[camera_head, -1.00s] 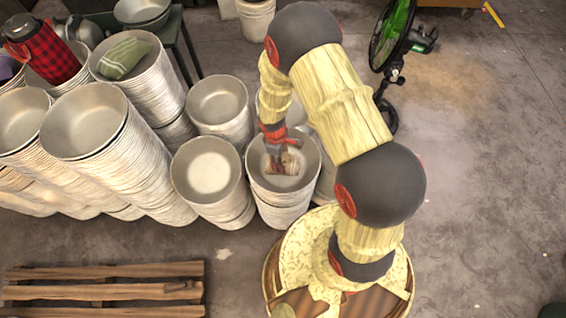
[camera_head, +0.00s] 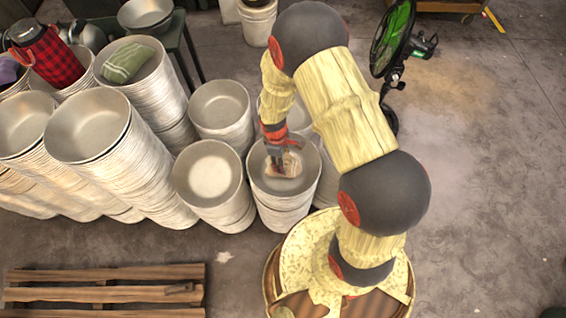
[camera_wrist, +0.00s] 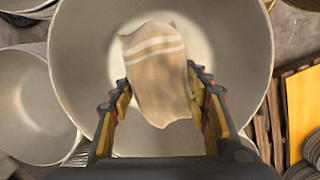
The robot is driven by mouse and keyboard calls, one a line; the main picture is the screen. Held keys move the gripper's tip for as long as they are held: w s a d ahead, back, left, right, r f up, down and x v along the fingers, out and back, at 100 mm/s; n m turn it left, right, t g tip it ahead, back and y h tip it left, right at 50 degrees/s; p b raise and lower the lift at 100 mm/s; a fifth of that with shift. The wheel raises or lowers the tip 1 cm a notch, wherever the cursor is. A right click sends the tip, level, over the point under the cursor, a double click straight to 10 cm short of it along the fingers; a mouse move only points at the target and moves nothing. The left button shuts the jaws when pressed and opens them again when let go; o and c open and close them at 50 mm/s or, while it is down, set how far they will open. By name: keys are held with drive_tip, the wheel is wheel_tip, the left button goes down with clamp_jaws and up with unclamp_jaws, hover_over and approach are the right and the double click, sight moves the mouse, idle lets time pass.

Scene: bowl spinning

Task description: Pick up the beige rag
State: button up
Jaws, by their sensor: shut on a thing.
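The beige rag (camera_wrist: 158,85), with pale stripes near its far end, is between the fingers of my gripper (camera_wrist: 160,105) in the wrist view. The fingers are shut on the rag's sides. A metal bowl (camera_wrist: 85,40) on top of a stack lies below the rag. In the head view my gripper (camera_head: 284,158) reaches down over that bowl (camera_head: 262,184), and the rag (camera_head: 284,166) shows small and partly hidden by the fingers. I cannot tell whether the rag still touches the bowl's bottom.
Several stacks of metal bowls (camera_head: 215,205) stand close on the left. A green striped rag (camera_head: 126,61) and a red plaid flask (camera_head: 52,60) sit on stacks at upper left. A green fan (camera_head: 392,38) stands behind my arm. A wooden pallet (camera_head: 105,293) lies at lower left.

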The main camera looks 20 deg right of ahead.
drive_tip(key=s+r+p, duration=0.3)
drive_tip(key=s+r, duration=0.7)
drive_tip(key=s, duration=0.4)
drive_tip(key=shift+d+r, duration=0.15)
drive_tip(key=shift+d, duration=0.05)
drive_tip(key=o, duration=0.5)
drive_tip(key=c, duration=0.3)
drive_tip(key=shift+c, duration=0.4)
